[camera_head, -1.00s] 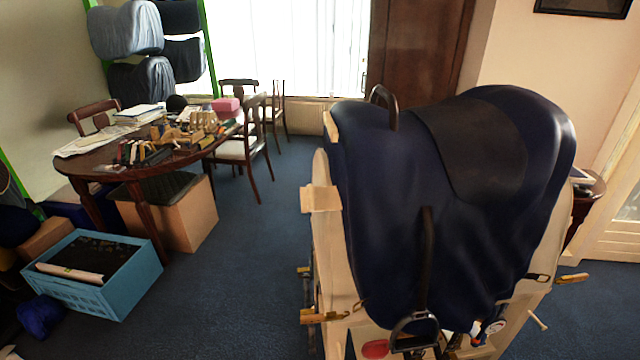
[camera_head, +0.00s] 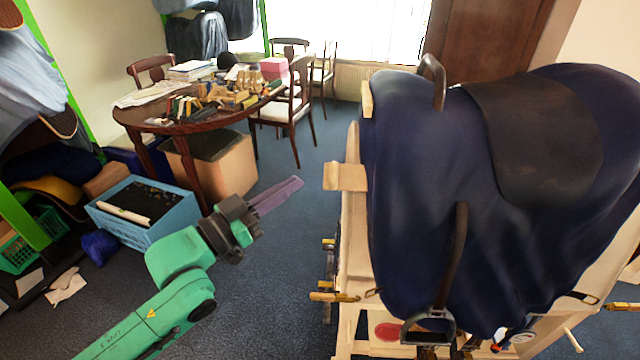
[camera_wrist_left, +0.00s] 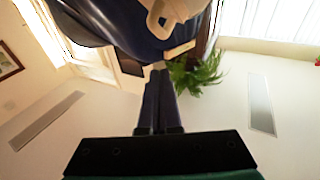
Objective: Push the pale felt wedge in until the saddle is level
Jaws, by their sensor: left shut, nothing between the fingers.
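The saddle (camera_head: 430,180), a dark navy form with a black panel, sits on a pale wooden stand. A pale block (camera_head: 345,177) juts from the stand's left side, and a narrow pale strip (camera_head: 367,99) shows at the saddle's upper left edge. I cannot tell for sure which of them is the felt wedge. My left gripper (camera_head: 299,182) is shut and empty, left of the pale block and apart from it. In the left wrist view the shut fingers (camera_wrist_left: 159,70) point toward the saddle's dark underside (camera_wrist_left: 125,25) and a pale piece (camera_wrist_left: 180,49). My right gripper is out of view.
A stirrup (camera_head: 428,327) hangs down the saddle's near side. Brass-coloured clamps (camera_head: 333,297) stick out from the stand's left. A blue crate (camera_head: 150,225) and a cluttered round table (camera_head: 185,122) stand at left. Open carpet lies between crate and stand.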

